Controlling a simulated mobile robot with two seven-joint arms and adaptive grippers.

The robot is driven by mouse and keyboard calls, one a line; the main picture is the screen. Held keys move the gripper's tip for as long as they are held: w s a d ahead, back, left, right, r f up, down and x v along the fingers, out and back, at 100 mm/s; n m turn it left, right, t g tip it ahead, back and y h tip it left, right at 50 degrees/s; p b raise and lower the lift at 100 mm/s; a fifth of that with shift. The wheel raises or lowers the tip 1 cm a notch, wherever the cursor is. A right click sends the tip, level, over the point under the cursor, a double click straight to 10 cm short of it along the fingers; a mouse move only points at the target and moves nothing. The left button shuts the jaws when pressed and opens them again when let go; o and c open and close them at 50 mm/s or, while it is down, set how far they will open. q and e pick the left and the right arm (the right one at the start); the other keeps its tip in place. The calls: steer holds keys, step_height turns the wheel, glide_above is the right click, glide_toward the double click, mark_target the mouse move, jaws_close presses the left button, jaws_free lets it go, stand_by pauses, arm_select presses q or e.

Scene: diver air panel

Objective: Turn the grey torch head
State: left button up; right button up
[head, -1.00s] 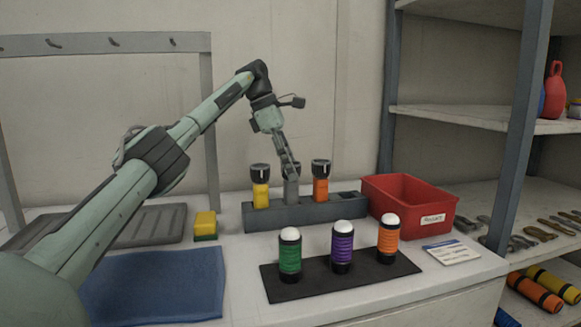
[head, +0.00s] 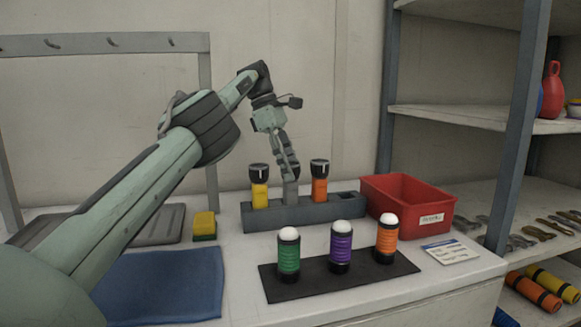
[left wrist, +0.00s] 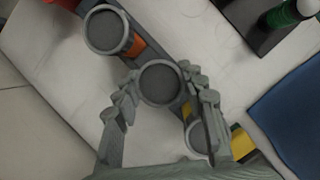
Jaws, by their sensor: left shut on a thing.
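The grey torch (head: 290,192) stands upright in the dark grey rack (head: 292,215), between a yellow torch (head: 260,195) and an orange torch (head: 320,188). Both neighbours have black heads. My left gripper (head: 290,172) reaches down from above and is shut on the grey torch head, hiding most of it in the head view. In the left wrist view the round grey torch face (left wrist: 160,83) sits between the two fingers of my left gripper (left wrist: 160,76). The orange torch (left wrist: 107,30) and yellow torch (left wrist: 200,138) show on either side. My right gripper is out of view.
Green, purple and orange torches (head: 342,247) with white domes stand on a black mat (head: 312,282) in front. A red bin (head: 408,200) is right of the rack. A yellow sponge (head: 204,225) and blue cloth (head: 160,285) lie left. Shelving stands at the right.

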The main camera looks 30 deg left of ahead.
arm_select(q)
steer(key=shift+s+a+f, duration=0.1)
steer(key=o, duration=1.2)
steer(key=shift+c, duration=0.2)
steer(key=shift+w+f+n, duration=0.1)
steer(key=shift+w+n, duration=0.1)
steer(key=shift+n, duration=0.2)
